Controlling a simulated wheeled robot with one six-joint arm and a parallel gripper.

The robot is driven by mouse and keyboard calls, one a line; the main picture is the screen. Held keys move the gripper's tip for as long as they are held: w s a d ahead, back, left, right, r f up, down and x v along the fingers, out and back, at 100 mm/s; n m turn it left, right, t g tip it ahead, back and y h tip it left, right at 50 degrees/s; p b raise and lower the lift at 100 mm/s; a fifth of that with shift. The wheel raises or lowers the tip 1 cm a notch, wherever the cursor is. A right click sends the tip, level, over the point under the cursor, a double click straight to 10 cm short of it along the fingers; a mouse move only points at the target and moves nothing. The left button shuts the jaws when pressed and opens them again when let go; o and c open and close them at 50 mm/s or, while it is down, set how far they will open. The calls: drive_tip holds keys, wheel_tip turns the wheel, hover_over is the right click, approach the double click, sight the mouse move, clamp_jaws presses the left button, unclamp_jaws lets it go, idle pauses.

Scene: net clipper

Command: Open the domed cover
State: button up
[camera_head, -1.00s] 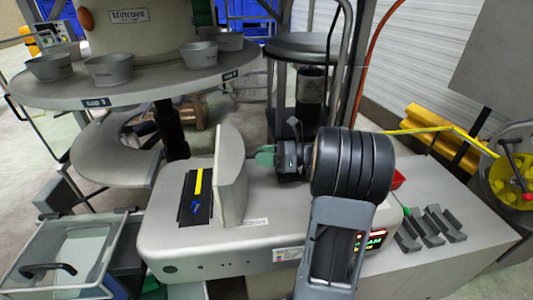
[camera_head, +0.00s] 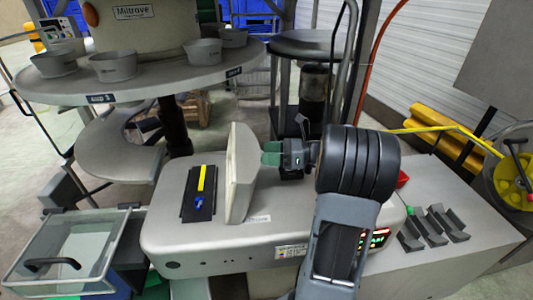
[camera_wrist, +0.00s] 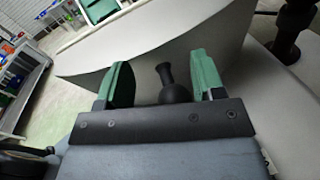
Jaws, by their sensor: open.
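The domed cover (camera_head: 241,172) is a pale grey curved panel standing up from the machine's top, leaning slightly right. Its lower edge meets the machine, and the bed on its left is exposed. My gripper (camera_head: 271,153) is just right of the cover, with green fingers pointing at its outer face. In the wrist view, the cover (camera_wrist: 165,45) fills the area ahead. A dark round knob (camera_wrist: 174,84) on a short stem sits between the two spread fingers (camera_wrist: 160,86). Gaps show on both sides of the knob, so the fingers do not grip it.
The machine's body (camera_head: 200,245) bears a black plate (camera_head: 199,193) with a yellow strip left of the cover. A round table (camera_head: 150,78) with grey cups stands behind. A clear-sided bin (camera_head: 65,250) is at lower left. Grey brackets (camera_head: 435,225) lie on the right bench.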

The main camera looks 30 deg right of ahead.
drive_tip(key=v, duration=1.3)
drive_tip(key=shift+a, duration=0.15)
